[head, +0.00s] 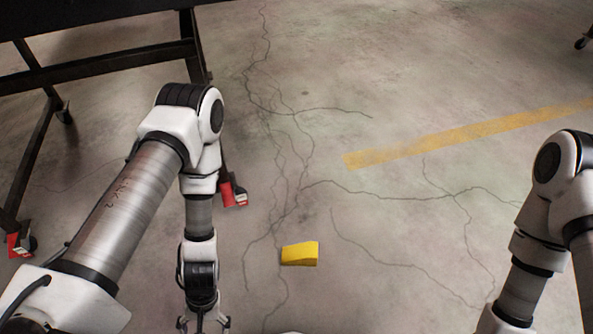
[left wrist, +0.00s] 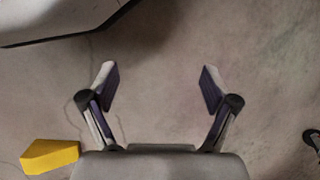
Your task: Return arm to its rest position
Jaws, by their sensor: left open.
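My left arm comes in from the left in the head view and bends down. Its gripper (head: 203,324) is at the bottom edge, partly cut off. In the left wrist view my left gripper (left wrist: 160,85) is open, with its two fingers spread apart and nothing between them but bare floor. My right arm shows at the right edge of the head view; its gripper is out of the picture.
A yellow wedge (head: 300,254) lies on the floor right of my left gripper, and also shows in the left wrist view (left wrist: 49,155). A dark stand (head: 95,66) with red-marked casters (head: 234,194) is at upper left.

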